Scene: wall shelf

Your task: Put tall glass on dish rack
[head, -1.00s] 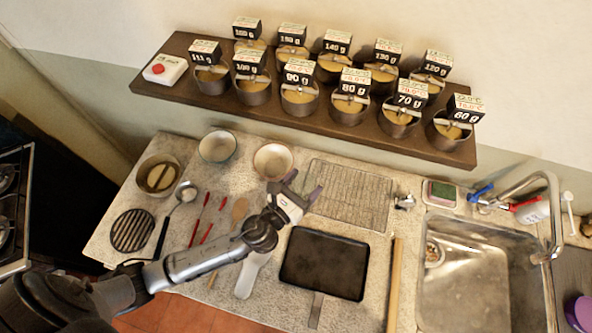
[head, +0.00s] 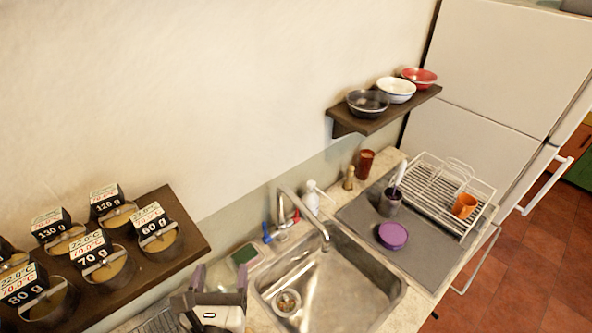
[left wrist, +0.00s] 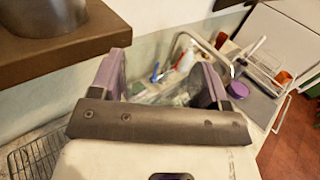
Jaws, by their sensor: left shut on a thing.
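My left gripper (head: 219,280) is at the bottom of the head view, between the canister shelf and the sink, with its purple fingers pointing up and away. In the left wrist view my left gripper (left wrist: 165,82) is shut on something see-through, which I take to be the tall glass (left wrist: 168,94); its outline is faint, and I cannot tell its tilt. The white wire dish rack (head: 487,187) stands at the right end of the counter. It holds an orange cup (head: 464,206). My right gripper is not in view.
The sink (head: 368,312) and tap (head: 284,211) lie between my gripper and the rack. Shelves with canisters (head: 104,272) and bowls (head: 396,90) jut out above the counter.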

